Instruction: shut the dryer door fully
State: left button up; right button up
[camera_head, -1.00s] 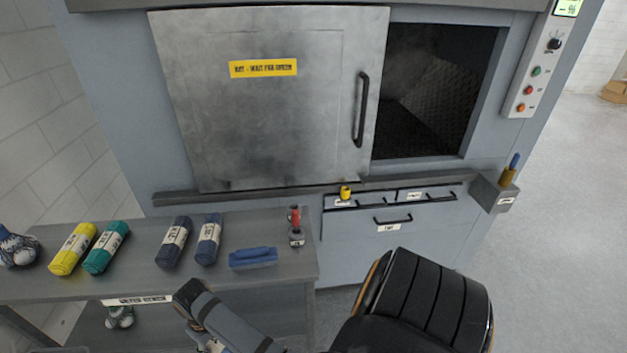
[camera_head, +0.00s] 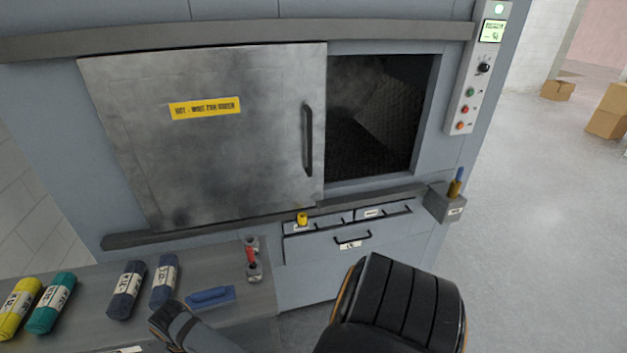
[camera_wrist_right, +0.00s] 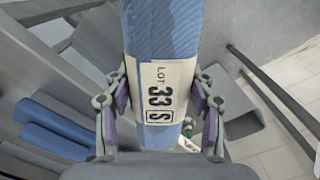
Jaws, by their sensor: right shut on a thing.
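The dryer door (camera_head: 210,150) is a grey metal sliding panel with a yellow warning label (camera_head: 205,108) and a black vertical handle (camera_head: 307,140) near its right edge. The door stands partly open, leaving a dark gap (camera_head: 385,110) into the chamber on its right. No gripper is at the handle. In the right wrist view, my right gripper (camera_wrist_right: 160,98) is shut on a blue rolled cloth (camera_wrist_right: 160,40) labelled LOT 33 S, pinched between both fingers. My left gripper does not show in either view.
A control panel (camera_head: 477,75) is at right. Open floor lies right.

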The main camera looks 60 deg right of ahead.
aim_at(206, 135)
jog(key=k+l+z, duration=0.15)
jog(key=l, duration=0.45)
jog(key=k+l+z, duration=0.15)
jog(key=l, duration=0.45)
jog(key=k+l+z, duration=0.15)
jog(key=l, duration=0.45)
jog(key=i, duration=0.05)
